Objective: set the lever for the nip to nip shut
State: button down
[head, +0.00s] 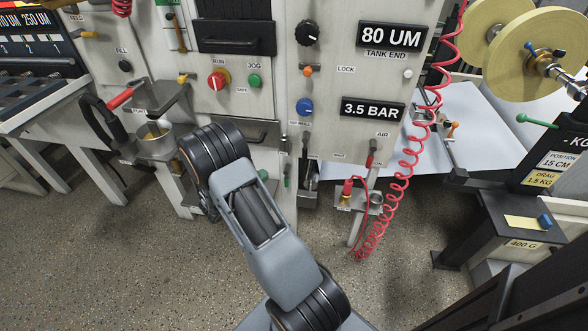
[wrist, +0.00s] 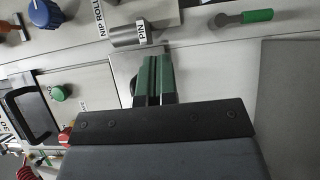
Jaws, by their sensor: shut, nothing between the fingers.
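A green-handled lever (wrist: 245,17) shows at the upper right of the wrist view, its stem pointing left toward a block labelled PIN. In the head view my arm hides the gripper.
A blue knob (head: 304,106), a green button (head: 254,81) and a red knob (head: 216,80) are on the panel. A red coiled hose (head: 400,190) hangs at the right. A metal cup (head: 155,142) stands on a bracket at the left. The floor in front is clear.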

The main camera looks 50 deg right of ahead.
aim_at(305, 146)
jog(key=shift+d, duration=0.15)
jog(key=s+d+b, duration=0.1)
jog(key=s+d, duration=0.2)
jog(key=d, duration=0.9)
jog(key=shift+d, duration=0.25)
jog(key=shift+s, duration=0.1)
